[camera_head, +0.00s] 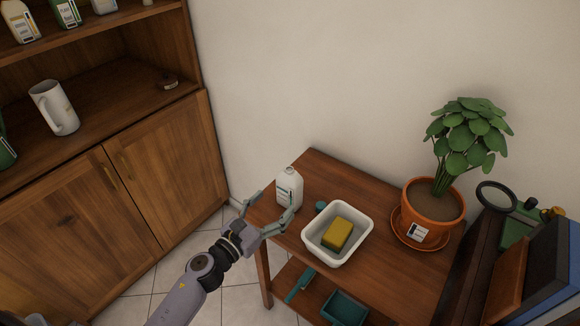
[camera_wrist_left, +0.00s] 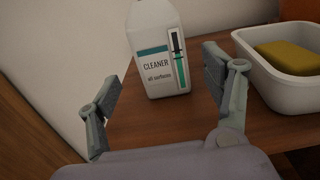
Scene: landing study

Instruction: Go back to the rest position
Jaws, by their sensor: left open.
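My left gripper (camera_head: 270,211) is open at the left edge of the small wooden table (camera_head: 378,274). A white cleaner bottle (camera_head: 289,188) stands upright on the table just beyond its fingers. In the left wrist view the open left gripper (camera_wrist_left: 158,98) has the cleaner bottle (camera_wrist_left: 160,50) ahead of and between its fingers; whether they touch it, I cannot tell. My right gripper is not in view.
A white tub (camera_head: 309,236) holding a yellow sponge (camera_head: 338,233) stands right of the bottle. A potted plant (camera_head: 432,212) stands farther right. Tiled floor shows between cabinet and table.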

